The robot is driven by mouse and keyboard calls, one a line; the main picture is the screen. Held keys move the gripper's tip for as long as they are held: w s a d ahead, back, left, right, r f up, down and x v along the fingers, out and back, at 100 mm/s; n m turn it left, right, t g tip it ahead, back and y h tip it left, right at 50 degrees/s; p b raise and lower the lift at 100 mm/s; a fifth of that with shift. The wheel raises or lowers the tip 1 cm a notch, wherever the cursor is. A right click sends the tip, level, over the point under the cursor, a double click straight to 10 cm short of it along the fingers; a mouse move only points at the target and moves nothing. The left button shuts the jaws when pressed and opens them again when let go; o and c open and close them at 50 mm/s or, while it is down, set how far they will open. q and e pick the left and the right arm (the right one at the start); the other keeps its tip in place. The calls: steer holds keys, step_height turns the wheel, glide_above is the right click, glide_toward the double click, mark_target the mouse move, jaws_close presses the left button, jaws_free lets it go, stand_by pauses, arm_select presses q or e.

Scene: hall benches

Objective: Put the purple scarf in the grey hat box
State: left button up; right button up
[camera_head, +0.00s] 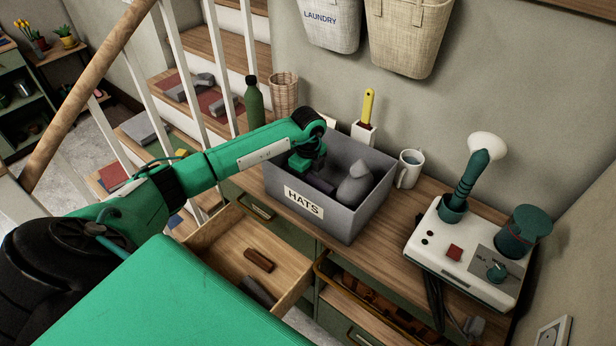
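The grey hat box (329,219), labelled HATS, stands open on the wooden bench top. My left arm reaches in from the left, and my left gripper (308,163) points down inside the box at its left side. A dark, slightly purplish soft thing (321,184), possibly the purple scarf, shows in the box just below the gripper. I cannot tell whether the fingers are around it or apart from it. A grey pointed, rounded thing (355,184) sits in the box to its right. My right gripper is not in view.
An open drawer (222,243) below holds a brown block (258,260) and a dark roll. A white mug (409,169), a holder with a yellow-handled brush (365,128) and a green bottle (253,103) stand around the box. A white device (468,251) is at the right.

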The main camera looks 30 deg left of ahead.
arm_select(q)
steer(key=o, duration=0.3)
steer(key=shift+o, duration=0.2)
steer(key=shift+r, duration=0.2)
steer(key=shift+r+p, duration=0.35)
steer(key=shift+r, duration=0.05)
step_height(320, 180, up, 12)
steer(key=b, duration=0.3)
steer(key=shift+b, duration=0.35)
steer(key=shift+r, duration=0.15)
